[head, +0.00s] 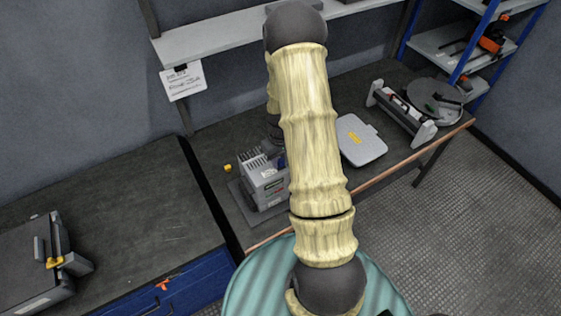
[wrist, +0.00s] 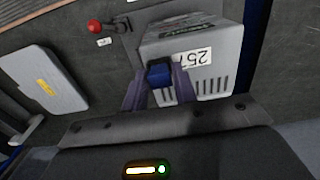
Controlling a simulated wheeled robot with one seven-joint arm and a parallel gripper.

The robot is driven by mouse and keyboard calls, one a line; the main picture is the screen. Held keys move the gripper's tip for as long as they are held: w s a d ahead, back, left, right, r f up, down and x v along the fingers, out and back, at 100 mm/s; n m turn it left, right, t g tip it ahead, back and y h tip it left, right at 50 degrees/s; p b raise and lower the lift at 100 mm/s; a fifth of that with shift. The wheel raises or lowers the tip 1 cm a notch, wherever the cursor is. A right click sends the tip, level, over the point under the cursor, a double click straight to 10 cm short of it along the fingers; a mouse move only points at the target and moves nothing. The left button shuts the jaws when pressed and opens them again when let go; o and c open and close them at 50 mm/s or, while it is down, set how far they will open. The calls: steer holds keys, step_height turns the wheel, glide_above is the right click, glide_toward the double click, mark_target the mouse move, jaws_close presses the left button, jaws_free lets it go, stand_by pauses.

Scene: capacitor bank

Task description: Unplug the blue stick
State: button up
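The blue stick (wrist: 159,72) shows in the wrist view as a short blue block at the face of a grey box-shaped unit (wrist: 205,42) with a white "25" label and vent slots. My gripper (wrist: 160,80) has its two purple fingers on either side of the stick. The fingertips are very close to its sides; I cannot tell whether they press on it. How deep the stick sits in the unit is hidden. In the head view the grey unit (head: 268,186) stands on the dark bench, partly behind my arm, which hides the gripper and the stick.
A grey flat case (head: 360,140) lies right of the unit. A grey-and-white device (head: 404,112) and a round tray (head: 435,100) stand farther right. A small yellow knob (head: 227,168) is left of the unit. A shelf (head: 225,32) runs above the bench.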

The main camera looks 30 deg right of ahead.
mark_target(281, 160)
jaws_close()
steer(key=shift+r, duration=0.2)
steer(key=shift+r+p, duration=2.15)
steer(key=shift+r, duration=0.7)
